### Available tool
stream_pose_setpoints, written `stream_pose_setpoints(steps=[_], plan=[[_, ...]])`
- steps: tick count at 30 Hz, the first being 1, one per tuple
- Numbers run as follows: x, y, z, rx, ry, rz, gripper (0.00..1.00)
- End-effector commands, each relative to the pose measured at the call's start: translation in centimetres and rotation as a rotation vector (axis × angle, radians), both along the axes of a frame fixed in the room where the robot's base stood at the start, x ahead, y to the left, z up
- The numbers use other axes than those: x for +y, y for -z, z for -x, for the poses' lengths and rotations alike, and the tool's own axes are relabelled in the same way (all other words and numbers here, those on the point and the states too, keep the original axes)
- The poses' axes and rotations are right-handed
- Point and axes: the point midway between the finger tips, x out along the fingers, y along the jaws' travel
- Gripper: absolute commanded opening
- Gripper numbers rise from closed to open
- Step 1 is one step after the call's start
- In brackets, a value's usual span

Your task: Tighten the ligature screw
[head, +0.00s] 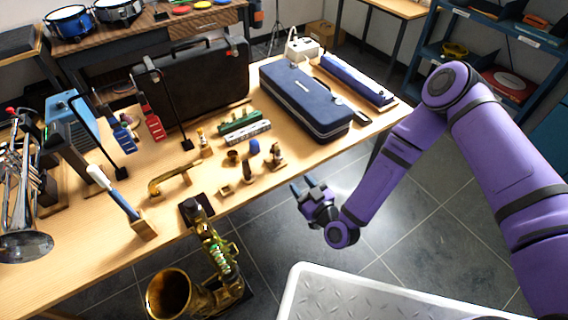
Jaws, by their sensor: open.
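My gripper (300,184) is open and empty. It hangs in front of the table's near edge, over the floor, to the right of the saxophone body. Several small instrument parts stand on the table (325,158) near that edge. One is a dark upright piece with a brassy band (276,158), the nearest to my gripper and apart from it. Another dark upright piece (248,172) stands to its left, with a blue-topped piece (254,147) behind. The ligature screw is too small to make out, and I cannot tell for sure which piece carries it.
A brass neck (175,180) lies on the table, and a saxophone (215,255) stands below the near edge. A dark blue case (300,98) lies behind the small parts. A blue-handled tool in a wooden block (144,230) and a trumpet (22,190) stand left.

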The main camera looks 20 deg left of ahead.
Motion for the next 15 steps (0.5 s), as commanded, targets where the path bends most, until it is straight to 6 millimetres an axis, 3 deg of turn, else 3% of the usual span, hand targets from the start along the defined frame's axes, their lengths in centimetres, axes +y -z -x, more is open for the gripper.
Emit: stream_pose_setpoints(steps=[15], plan=[[6.1,-0.1,-5.4,-0.001,0.001,0.0,0.44]])
